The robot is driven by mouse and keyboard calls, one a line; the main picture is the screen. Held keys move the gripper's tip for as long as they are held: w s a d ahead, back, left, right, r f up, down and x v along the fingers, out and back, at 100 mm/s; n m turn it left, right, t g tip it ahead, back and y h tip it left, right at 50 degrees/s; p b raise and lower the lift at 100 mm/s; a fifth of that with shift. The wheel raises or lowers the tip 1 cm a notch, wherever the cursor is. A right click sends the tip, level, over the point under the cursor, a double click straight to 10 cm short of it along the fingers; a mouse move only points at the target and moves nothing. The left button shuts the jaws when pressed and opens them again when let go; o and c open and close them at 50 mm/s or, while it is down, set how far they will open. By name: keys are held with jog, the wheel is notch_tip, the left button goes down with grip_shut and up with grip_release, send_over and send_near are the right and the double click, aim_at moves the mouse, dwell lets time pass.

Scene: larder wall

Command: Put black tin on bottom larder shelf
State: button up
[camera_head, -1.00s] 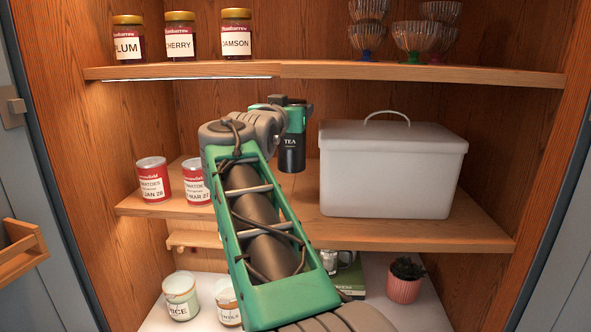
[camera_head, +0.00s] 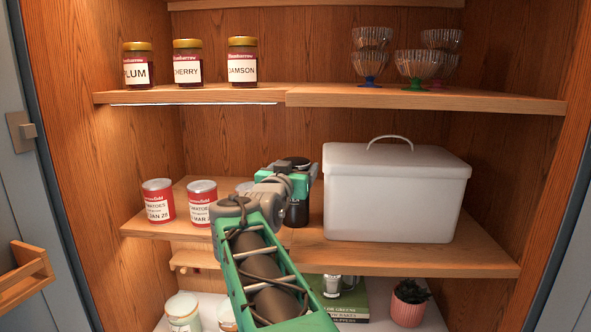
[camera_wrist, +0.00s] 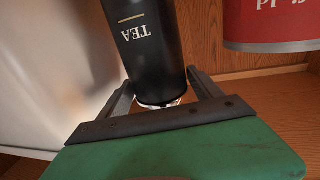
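The black tin (camera_head: 297,212), marked TEA, is at the middle shelf (camera_head: 400,256), left of the white bin. My gripper (camera_head: 292,178) is at its upper part and covers most of it in the head view. In the wrist view the tin (camera_wrist: 150,45) appears upside down between the two fingers of my gripper (camera_wrist: 160,80), which look shut on it. Whether its base touches the shelf I cannot tell. The bottom larder shelf (camera_head: 425,319) is pale and partly hidden by my arm.
Red tomato tins (camera_head: 158,200) stand left of my arm; one (camera_wrist: 270,22) is close to the tin. A white lidded bin (camera_head: 395,195) stands right. Below are white jars (camera_head: 183,310), a green book (camera_head: 352,300) with a glass jar (camera_head: 332,286), and a potted plant (camera_head: 408,308).

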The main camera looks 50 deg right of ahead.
jog(key=shift+o, duration=1.1)
jog(key=shift+r, duration=0.25)
jog(key=b+v, duration=0.5)
jog(key=v, duration=0.7)
jog(key=w+a+f+n+t+y, duration=0.1)
jog(key=w+a+f+n+y, duration=0.25)
jog(key=a+f, duration=0.35)
jog(key=w+a+f+n+y, duration=0.2)
jog(key=a+f+y, duration=0.25)
jog(key=f, duration=0.45)
jog(key=s+a+f+n+g+y, duration=0.2)
jog(key=s+a+f, duration=0.4)
jog(key=a+f, duration=0.3)
jog(key=s+a+f+n+g+y, duration=0.3)
jog(key=s+a+f+n+y, duration=0.1)
jog(key=a+f, duration=0.5)
jog(key=shift+s+a+f+n+g+y+p, duration=0.2)
jog(key=shift+s+f+n+g+y+p, duration=0.15)
jog(key=shift+s+f+y, duration=0.6)
